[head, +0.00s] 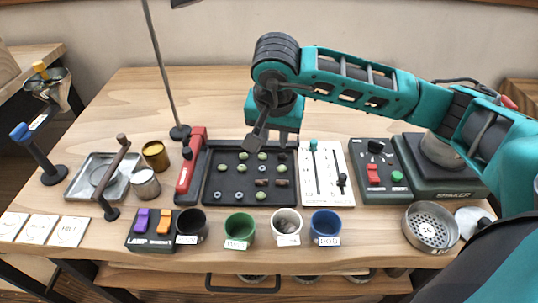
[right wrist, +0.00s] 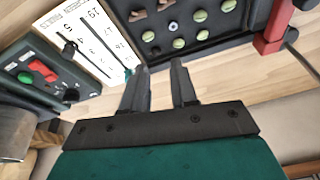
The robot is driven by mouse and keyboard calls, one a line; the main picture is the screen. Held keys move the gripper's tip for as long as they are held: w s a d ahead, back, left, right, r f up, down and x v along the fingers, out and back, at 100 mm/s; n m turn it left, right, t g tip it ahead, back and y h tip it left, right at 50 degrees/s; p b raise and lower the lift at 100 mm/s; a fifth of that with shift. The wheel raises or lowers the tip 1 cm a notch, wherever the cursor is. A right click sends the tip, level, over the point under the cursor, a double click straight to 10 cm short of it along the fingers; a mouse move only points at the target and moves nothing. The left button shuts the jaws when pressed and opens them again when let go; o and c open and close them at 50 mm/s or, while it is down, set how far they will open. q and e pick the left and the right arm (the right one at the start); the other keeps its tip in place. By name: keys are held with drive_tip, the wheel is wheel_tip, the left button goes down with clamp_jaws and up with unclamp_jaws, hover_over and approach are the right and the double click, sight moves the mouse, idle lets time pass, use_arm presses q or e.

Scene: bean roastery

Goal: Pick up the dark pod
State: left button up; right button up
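The black tray (head: 212,196) holds several green beans, grey rings and brown pieces. A dark brown pod (head: 281,183) lies at the tray's right side, with another brown piece (head: 261,182) just left of it. Brown pieces also show at the tray's edge in the right wrist view (right wrist: 137,15). I cannot tell which one is the dark pod meant. My right gripper (head: 270,137) is above the tray's far edge, pointing down. In the right wrist view its fingers (right wrist: 159,80) are apart with nothing between them. My left gripper is not in view.
Black, green (head: 240,232), white (head: 288,238) and blue (head: 326,228) cups stand along the front. A red-handled device (head: 190,172) borders the tray's left, a white slider panel (head: 328,190) its right. A thin lamp pole (head: 163,70) rises behind. The back table is clear.

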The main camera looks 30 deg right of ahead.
sight(282, 155)
drive_tip(key=shift+h, duration=0.5)
drive_tip(key=x, duration=0.4)
drive_tip(key=d+b+x, duration=0.1)
drive_tip(key=x, duration=0.3)
drive_tip(key=w+b+x, duration=0.1)
drive_tip(key=x, duration=0.3)
drive_tip(key=shift+w+d+r, duration=0.1)
drive_tip(key=shift+w+d, duration=0.05)
drive_tip(key=shift+d, duration=0.2)
clamp_jaws()
